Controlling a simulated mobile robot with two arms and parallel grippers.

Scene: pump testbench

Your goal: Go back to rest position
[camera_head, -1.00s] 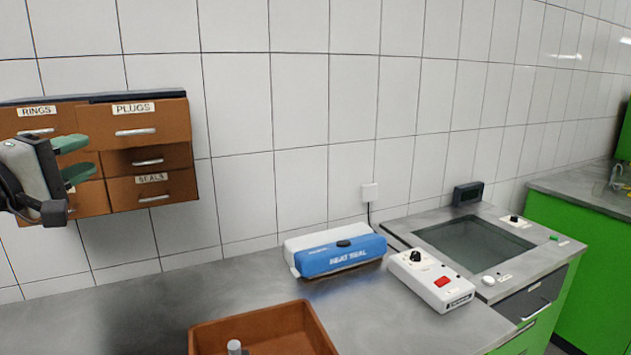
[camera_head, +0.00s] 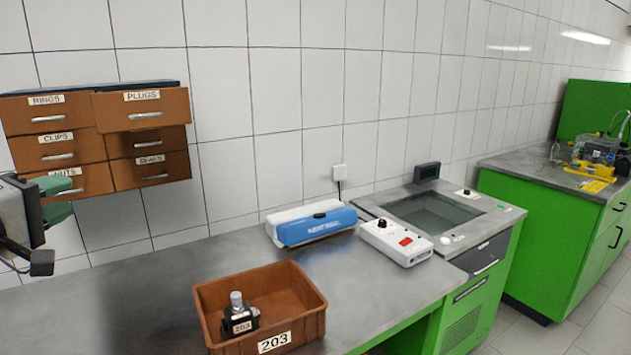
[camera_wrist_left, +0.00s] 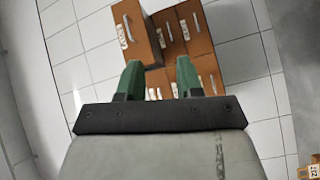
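My left gripper (camera_head: 58,198) is at the left edge of the head view, in front of the wall drawers and above the bench. In the left wrist view its two green fingers (camera_wrist_left: 160,78) stand apart with nothing between them. The drawer cabinet (camera_head: 110,88) hangs on the tiled wall beyond the gripper. Its PLUGS drawer (camera_head: 143,109) sticks out further than the drawers around it. My right gripper is in neither view.
A brown crate (camera_head: 318,318) labelled 203 stands on the steel bench (camera_head: 130,300) with a dark pump part (camera_head: 240,315) inside. A blue heat sealer (camera_head: 315,227) and a white control box (camera_head: 397,243) sit behind it. A green cabinet (camera_head: 540,235) stands at right across a floor gap.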

